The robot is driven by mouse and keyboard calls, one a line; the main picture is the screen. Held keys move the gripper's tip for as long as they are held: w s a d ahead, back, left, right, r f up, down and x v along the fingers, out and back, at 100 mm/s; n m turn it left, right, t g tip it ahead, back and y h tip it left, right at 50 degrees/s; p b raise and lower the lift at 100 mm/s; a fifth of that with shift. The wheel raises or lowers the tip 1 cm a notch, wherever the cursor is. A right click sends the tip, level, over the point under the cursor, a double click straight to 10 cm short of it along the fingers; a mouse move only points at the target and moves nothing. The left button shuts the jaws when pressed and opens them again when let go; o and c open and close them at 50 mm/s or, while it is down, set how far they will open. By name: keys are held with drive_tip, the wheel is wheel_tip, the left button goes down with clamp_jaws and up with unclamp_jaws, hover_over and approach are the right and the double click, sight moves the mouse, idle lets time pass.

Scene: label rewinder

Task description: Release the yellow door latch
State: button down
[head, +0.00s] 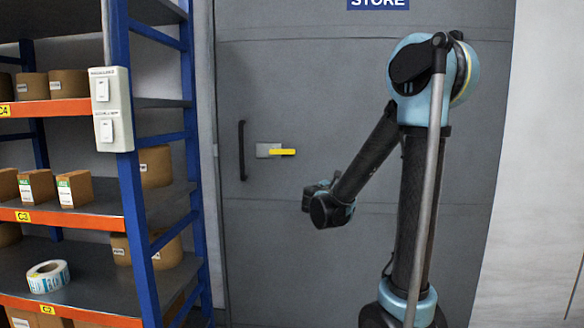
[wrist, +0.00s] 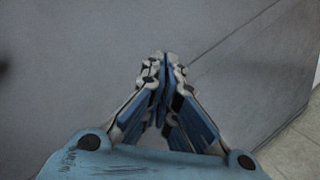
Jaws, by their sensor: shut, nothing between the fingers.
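The yellow door latch (head: 282,152) is a short horizontal lever on a pale plate, set on the grey door (head: 300,90) in the head view. The lever points right and looks level. My arm reaches across in front of the door, its wrist end to the right of the latch and lower. My gripper's fingers are hidden in the head view. In the wrist view my gripper (wrist: 164,58) is shut and empty, with a plain grey surface behind it. The latch is not visible in the wrist view.
A black vertical handle (head: 242,150) is on the door left of the latch. A blue and orange shelf rack (head: 130,190) with boxes stands at the left, carrying a white switch box (head: 111,109). A label roll (head: 47,276) lies on a shelf.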

sight(282, 152)
drive_tip(key=w+a+n+t+y, duration=0.2)
drive_tip(key=a+n, duration=0.4)
drive_tip(key=a, duration=0.3)
drive_tip(key=w+a+n+t+y, duration=0.2)
drive_tip(key=a+n, duration=0.4)
drive_tip(key=a, duration=0.4)
drive_tip(key=shift+w+a+r+t+y, duration=0.2)
drive_tip(key=shift+w+t+y, duration=0.1)
drive_tip(key=shift+t+y, duration=0.5)
drive_tip(key=shift+w+d, duration=0.1)
drive_tip(key=x, duration=1)
drive_tip(key=shift+w, duration=0.1)
drive_tip(key=shift+s+r, duration=0.2)
drive_tip(key=shift+r, duration=1.75)
